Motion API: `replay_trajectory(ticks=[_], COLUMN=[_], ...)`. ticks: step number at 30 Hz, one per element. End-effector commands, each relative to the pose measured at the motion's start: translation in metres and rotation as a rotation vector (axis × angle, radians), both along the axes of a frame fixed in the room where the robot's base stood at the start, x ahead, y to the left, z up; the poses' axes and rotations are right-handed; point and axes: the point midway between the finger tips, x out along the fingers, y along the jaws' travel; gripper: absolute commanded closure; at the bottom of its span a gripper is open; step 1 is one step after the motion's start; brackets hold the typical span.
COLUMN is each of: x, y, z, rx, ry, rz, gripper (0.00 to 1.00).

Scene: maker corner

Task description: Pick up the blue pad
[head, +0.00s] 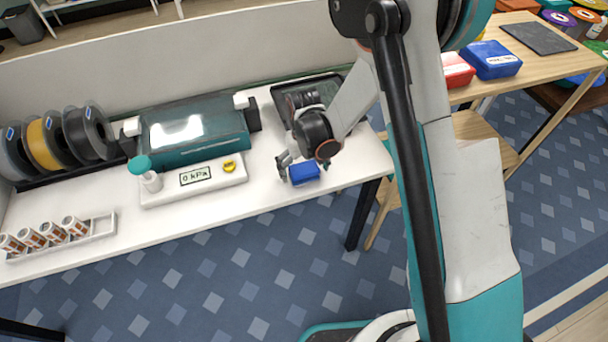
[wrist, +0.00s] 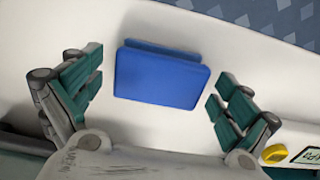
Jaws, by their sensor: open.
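The blue pad (head: 305,173) is a small blue block lying on the white table, near its right front corner in the head view. In the wrist view the blue pad (wrist: 162,75) sits flat on the white surface, between the two fingers. My gripper (head: 303,172) is over the pad in the head view. In the wrist view my gripper (wrist: 155,95) is open, with teal finger pads to the left and right of the pad. Gaps show between the pad and both fingers.
On the white table (head: 110,215), a gauge device (head: 193,184) with a display is left of the pad. A black tray (head: 290,92) lies behind the gripper. A teal machine (head: 195,135), filament spools (head: 60,140) and a rack of small rolls (head: 50,235) are further left.

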Motion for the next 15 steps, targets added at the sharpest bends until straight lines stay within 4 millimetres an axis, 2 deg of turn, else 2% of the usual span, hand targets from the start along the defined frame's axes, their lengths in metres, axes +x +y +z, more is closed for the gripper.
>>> replay_trajectory(ticks=[7,13,15], x=[-0.0003,-0.0003,-0.0003], y=[-0.0003,-0.0004,-0.0003], z=[-0.0021,-0.0020,-0.0021], rx=[0.000,0.000,0.000], ry=[0.000,0.000,0.000], rz=[-0.001,-0.001,-0.001], gripper=[0.03,0.49,0.51])
